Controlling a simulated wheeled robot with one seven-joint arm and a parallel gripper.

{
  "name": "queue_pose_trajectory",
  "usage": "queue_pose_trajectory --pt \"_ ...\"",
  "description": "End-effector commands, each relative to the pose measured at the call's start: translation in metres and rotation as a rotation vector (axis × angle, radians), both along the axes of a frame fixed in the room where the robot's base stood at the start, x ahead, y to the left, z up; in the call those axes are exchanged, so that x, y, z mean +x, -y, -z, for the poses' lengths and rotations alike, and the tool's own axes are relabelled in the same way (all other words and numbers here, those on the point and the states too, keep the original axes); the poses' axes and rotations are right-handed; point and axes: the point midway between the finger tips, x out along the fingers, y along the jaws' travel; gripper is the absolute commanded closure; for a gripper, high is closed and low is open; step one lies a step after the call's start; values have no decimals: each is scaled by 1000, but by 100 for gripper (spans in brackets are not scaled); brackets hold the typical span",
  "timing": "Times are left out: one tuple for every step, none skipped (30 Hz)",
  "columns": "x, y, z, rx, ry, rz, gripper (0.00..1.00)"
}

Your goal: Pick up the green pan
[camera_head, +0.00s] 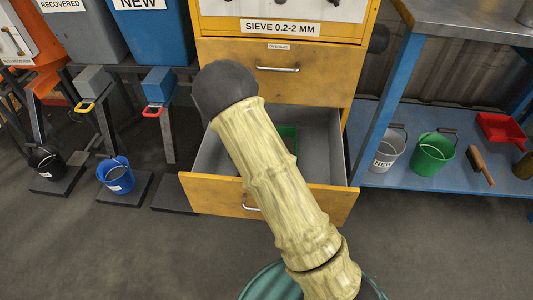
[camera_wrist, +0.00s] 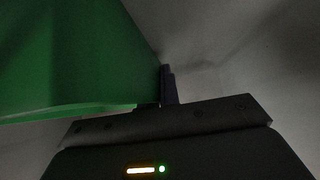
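The green pan (camera_head: 288,138) lies inside the open lower drawer (camera_head: 215,150) of the yellow cabinet. In the head view only part of it shows, beside my arm, which hides the rest. In the wrist view the pan (camera_wrist: 70,55) fills the upper left, very close to the camera. The dark fingers of my gripper (camera_wrist: 168,85) are at the pan's right edge and look to touch it. They appear close together, but dim light hides whether the pan's wall is between them. The head view does not show my gripper, as my arm covers it.
The drawer's grey walls and wooden front (camera_head: 310,200) surround the pan. A closed drawer (camera_head: 325,72) is above. To the right, a blue shelf (camera_head: 385,178) holds a grey bucket (camera_head: 388,152), a green bucket (camera_head: 433,155), a brush and a red pan (camera_head: 500,130).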

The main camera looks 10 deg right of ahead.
Motion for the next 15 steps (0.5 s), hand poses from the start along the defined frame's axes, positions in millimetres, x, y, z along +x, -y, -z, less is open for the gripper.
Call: queue_pose_trajectory --pt "-1 -2 0 3 -3 -1 100" --pt "-1 -2 -1 3 -3 -1 100" --pt "-1 -2 -3 3 -3 -1 100" --pt "-1 -2 -5 3 -3 -1 100" --pt "-1 -2 -7 3 -3 -1 100" --pt "-1 -2 -11 3 -3 -1 100" --pt "-1 -2 -15 4 -3 0 100" --pt "-1 -1 -19 4 -2 0 100" --pt "-1 -1 -26 3 -1 0 100" --pt "0 -1 -31 3 0 0 100" --pt "0 -2 -37 3 1 -1 100" --pt "0 -2 -44 3 2 -1 100" --pt "0 -1 -50 3 2 -1 100" --pt "0 -1 -56 2 2 -1 100" --pt "0 -1 -63 2 2 0 100"
